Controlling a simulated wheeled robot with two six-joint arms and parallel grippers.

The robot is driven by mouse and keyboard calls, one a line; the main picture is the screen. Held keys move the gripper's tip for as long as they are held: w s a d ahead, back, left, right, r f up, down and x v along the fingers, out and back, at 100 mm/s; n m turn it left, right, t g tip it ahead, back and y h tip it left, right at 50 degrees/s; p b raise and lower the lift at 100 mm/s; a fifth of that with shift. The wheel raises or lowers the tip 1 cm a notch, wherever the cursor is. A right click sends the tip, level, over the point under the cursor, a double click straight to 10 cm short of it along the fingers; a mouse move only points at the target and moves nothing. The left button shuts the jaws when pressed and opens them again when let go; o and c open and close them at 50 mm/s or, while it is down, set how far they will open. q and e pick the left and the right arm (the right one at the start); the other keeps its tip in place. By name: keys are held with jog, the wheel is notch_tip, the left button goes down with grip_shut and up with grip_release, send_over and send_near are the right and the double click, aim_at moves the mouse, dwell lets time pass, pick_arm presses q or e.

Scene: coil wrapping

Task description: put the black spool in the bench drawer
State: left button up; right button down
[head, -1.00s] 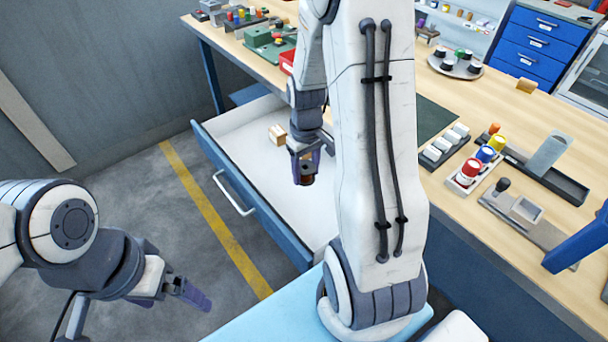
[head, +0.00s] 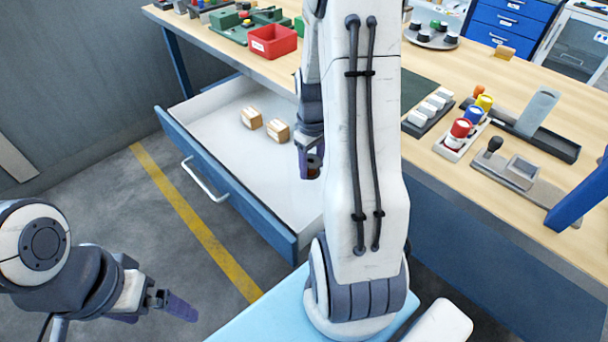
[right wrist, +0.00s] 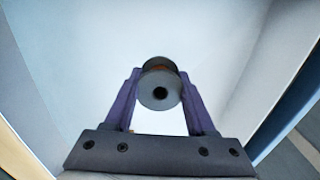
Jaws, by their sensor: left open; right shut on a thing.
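The black spool (right wrist: 160,92) has dark round flanges with a brownish band between them. My right gripper (right wrist: 160,84) is shut on it, one purple finger on each side. In the head view the spool (head: 314,166) is mostly hidden by my right gripper (head: 311,164), over the inside of the open bench drawer (head: 222,183). The drawer has a blue front, a white handle and a pale floor. I cannot tell whether the spool touches that floor. My left gripper (head: 178,306) is open and empty, low at the left, outside the drawer.
Two small cartons (head: 251,118) (head: 278,131) lie in the drawer, left of my right gripper. The drawer floor in front of them is clear. My right arm hides part of the drawer and bench. A red bin (head: 273,41) and coloured spools (head: 472,122) stand on the bench top.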

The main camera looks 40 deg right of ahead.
aim_at(305, 184)
jog(key=shift+w+a+f, duration=0.45)
jog(key=shift+w+f, duration=0.05)
jog(key=shift+w, duration=0.2)
jog(key=shift+f, duration=2)
jog(key=shift+f+b, duration=0.1)
jog(key=shift+b, duration=0.25)
jog(key=shift+c, duration=1.1)
grip_release()
jog(key=shift+f, duration=0.1)
notch_tip(305, 184, up, 12)
jog(key=shift+r+p, duration=0.2)
jog(key=shift+p, duration=0.75)
